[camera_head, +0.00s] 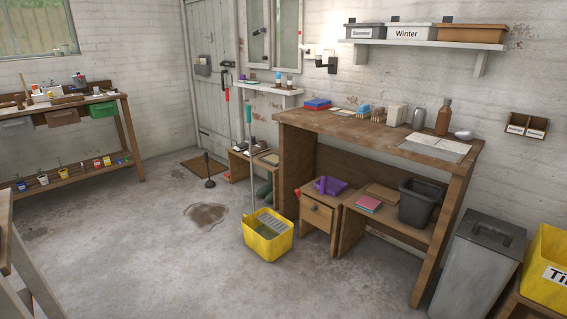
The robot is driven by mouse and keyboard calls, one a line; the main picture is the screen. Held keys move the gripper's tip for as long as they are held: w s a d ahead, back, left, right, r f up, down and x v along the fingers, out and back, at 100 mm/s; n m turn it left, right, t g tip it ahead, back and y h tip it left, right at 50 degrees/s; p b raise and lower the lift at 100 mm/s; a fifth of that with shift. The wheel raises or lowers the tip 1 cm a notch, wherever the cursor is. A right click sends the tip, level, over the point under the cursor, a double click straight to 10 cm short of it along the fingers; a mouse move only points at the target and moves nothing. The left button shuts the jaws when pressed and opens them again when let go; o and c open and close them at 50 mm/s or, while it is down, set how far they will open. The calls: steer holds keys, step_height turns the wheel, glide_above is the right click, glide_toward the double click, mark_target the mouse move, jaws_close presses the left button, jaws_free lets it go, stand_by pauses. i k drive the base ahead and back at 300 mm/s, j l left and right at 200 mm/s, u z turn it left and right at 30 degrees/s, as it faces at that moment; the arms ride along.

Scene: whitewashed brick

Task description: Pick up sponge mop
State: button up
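A long thin pole with a green upper grip, seemingly the sponge mop (251,165), stands nearly upright at the yellow bucket (268,246) on the floor. Its lower end is at the back left of the bucket; I cannot tell if it is inside or behind it. The mop head is not visible. The bucket has a grey slatted wringer and some dark liquid in it. My gripper is not in view.
A workbench (380,135) stands right of the bucket, with a small drawer cabinet (316,224) beneath. A plunger (209,172) stands behind, near a dark wet patch (206,214). A grey bin (472,268) is at right. The floor in front is clear.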

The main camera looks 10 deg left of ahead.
mark_target(248, 107)
steer(key=i+j+u, duration=0.3)
steer(key=i, duration=0.65)
steer(key=i+u, duration=0.3)
steer(key=i, duration=0.65)
steer(key=i+z, duration=0.1)
steer(key=i, duration=0.4)
steer(key=i+j+z, duration=0.15)
steer(key=i, duration=0.35)
steer(key=i+j+z, duration=0.1)
steer(key=i, duration=0.4)
steer(key=i+j+z, duration=0.1)
steer(key=i, duration=0.4)
steer(key=i+j+z, duration=0.15)
steer(key=i+j, duration=0.15)
steer(key=i, duration=0.2)
